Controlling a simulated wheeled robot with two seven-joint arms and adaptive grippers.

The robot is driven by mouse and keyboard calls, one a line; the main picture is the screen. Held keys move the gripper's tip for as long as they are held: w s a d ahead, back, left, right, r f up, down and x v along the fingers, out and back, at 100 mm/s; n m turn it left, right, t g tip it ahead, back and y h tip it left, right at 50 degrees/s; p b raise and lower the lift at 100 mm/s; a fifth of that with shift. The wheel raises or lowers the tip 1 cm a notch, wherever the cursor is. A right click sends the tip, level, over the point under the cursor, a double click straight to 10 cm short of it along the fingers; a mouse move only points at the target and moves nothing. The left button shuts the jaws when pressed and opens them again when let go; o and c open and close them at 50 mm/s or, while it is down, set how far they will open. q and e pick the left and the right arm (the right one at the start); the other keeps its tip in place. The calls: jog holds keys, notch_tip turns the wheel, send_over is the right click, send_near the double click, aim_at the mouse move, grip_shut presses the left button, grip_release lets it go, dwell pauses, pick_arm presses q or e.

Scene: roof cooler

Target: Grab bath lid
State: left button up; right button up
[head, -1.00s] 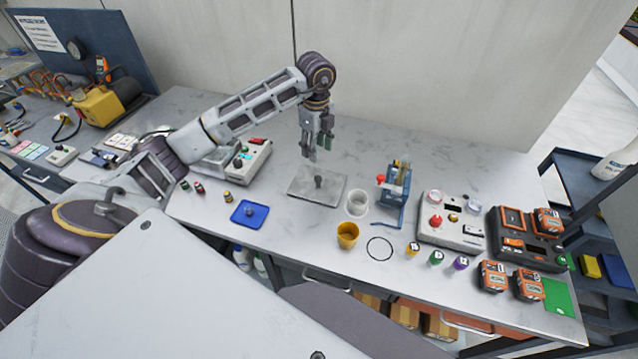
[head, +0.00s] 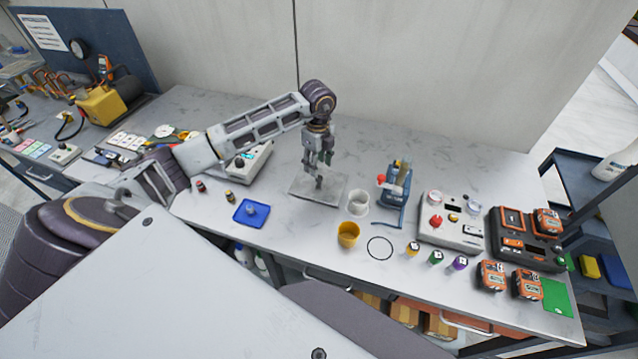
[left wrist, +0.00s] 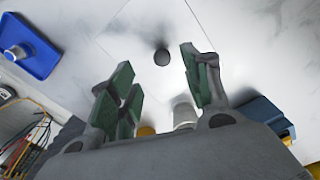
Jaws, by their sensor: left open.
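A flat grey square lid (head: 332,196) with a small dark knob lies on the bench, and I take it for the bath lid. My left gripper (head: 318,170) points down over the lid, with its fingertips just above the knob. In the left wrist view the lid (left wrist: 135,32) is pale and its round dark knob (left wrist: 162,57) shows between the two green-padded fingers of the left gripper (left wrist: 158,78). The fingers are apart and do not visibly touch the knob. My right gripper is not in view.
A white cup (head: 358,203) stands close right of the lid, with a yellow cup (head: 348,235) in front. A blue holder (head: 393,195) is further right. A blue tray (head: 240,217) lies front left; a control box (head: 250,160) sits behind left. Bench space behind the lid is clear.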

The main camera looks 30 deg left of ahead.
aim_at(319, 181)
pick_arm(q)
jog(key=shift+f, duration=1)
jog(key=shift+f, duration=0.1)
jog(key=shift+f+p, duration=0.4)
jog(key=shift+f, duration=0.2)
jog(key=shift+w+f+p, duration=0.15)
jog(key=shift+f+p, duration=0.25)
jog(key=shift+f, duration=1.5)
grip_shut()
